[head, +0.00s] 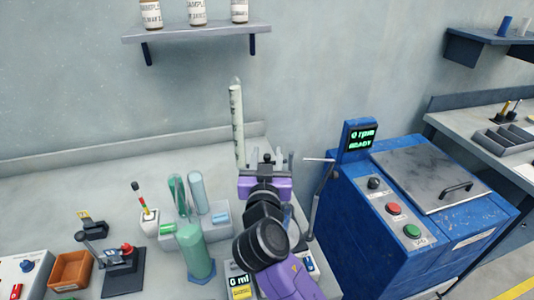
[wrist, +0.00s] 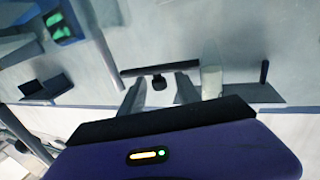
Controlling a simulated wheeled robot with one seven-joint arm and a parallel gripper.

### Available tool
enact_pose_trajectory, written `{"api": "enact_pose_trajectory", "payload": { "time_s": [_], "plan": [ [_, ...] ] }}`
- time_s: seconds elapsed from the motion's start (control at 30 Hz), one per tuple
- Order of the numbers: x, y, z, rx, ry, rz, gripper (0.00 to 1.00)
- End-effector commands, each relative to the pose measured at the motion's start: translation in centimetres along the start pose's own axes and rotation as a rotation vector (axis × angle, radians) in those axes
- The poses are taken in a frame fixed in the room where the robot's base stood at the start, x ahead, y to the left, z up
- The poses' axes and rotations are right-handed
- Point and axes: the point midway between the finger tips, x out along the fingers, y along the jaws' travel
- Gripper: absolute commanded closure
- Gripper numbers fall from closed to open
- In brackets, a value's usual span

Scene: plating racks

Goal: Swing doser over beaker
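My gripper (head: 267,162) is over the back of the bench in the head view, seen from behind. In the wrist view its two grey fingers (wrist: 160,92) stand apart. A small black knob (wrist: 158,82) shows between them, below a dark horizontal bar (wrist: 160,69); I cannot tell whether the fingers touch the knob. A tall pale graduated cylinder (head: 237,125) stands upright just left of my gripper and also shows in the wrist view (wrist: 211,70). A unit with a "0 ml" display (head: 239,282) is partly hidden by my arm. I cannot make out the beaker or identify the doser with certainty.
A green cylinder (head: 195,252) and a rack with tubes (head: 220,218) stand left of my arm. An orange bin (head: 71,270) and a black lever device (head: 122,268) are further left. A blue machine (head: 400,225) stands close on the right. The back left bench is clear.

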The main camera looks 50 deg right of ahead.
Motion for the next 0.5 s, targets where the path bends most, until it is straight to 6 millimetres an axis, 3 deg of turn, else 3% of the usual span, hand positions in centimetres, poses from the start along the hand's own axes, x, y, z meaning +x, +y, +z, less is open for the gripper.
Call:
{"api": "enact_pose_trajectory", "payload": {
  "time_s": [0.2,0.4,0.5],
  "plan": [
    [0.04,-0.01,0.02,0.0,0.0,0.0,0.61],
    [0.02,-0.01,0.01,0.0,0.0,-0.001,1.0],
    [0.01,-0.01,0.01,0.0,0.0,-0.001,1.0]
  ]
}}
